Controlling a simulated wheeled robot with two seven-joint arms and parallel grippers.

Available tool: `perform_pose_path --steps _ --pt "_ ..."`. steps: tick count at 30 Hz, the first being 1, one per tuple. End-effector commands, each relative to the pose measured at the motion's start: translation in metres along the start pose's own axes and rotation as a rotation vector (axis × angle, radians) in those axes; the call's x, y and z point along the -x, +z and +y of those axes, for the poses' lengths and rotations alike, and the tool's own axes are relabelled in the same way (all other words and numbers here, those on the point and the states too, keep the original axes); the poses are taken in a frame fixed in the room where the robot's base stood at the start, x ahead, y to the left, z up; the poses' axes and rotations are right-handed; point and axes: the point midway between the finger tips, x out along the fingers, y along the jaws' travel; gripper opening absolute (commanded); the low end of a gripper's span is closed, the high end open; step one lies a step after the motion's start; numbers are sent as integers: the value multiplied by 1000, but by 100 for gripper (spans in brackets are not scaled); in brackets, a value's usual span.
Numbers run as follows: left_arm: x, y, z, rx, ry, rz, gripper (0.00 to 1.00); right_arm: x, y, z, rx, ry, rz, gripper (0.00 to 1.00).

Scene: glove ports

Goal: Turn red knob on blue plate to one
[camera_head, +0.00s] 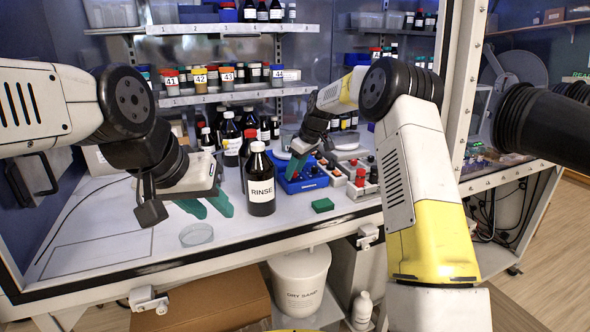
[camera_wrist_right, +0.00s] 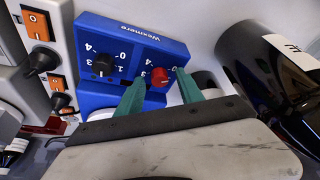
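The blue plate (camera_wrist_right: 100,50) is labelled Wexmere and carries a red knob (camera_wrist_right: 160,77) and a black knob (camera_wrist_right: 103,64), with white numerals around each. The blue plate also shows on the bench in the head view (camera_head: 292,187). My right gripper (camera_wrist_right: 160,78) has its green fingers apart, one on each side of the red knob, with small gaps visible; contact is hard to tell. The red knob's pointer setting is too small to read. My left gripper (camera_head: 208,209) has its green fingers apart and empty, over the bench left of the RINSE bottle.
The dark RINSE bottle (camera_head: 261,183) stands close left of the blue plate. A grey panel with orange switches (camera_wrist_right: 37,25) sits beside the plate. Shelves of bottles stand behind.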

Motion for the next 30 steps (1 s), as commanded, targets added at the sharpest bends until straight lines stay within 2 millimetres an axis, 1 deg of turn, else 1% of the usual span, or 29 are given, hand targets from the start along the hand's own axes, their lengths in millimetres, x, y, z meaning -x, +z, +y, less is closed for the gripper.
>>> perform_pose_path --steps 1,5,6,7,15,20,26,30 --pt "0 0 0 0 0 0 36 0 0 0 0 0 0 36" --pt "0 0 0 0 0 0 36 0 0 0 0 0 0 11" --pt "0 0 0 0 0 0 36 0 0 0 0 0 0 3" --pt "0 0 0 0 0 0 36 0 0 0 0 0 0 0" --pt "0 0 0 0 0 0 36 1 0 0 -10 5 0 0" --pt "0 0 0 0 0 0 36 1 0 0 -54 23 -1 0" --pt "0 0 0 0 0 0 36 1 0 -2 -169 72 -1 0" --pt "0 0 0 0 0 0 36 1 -1 -3 -280 119 -1 0"
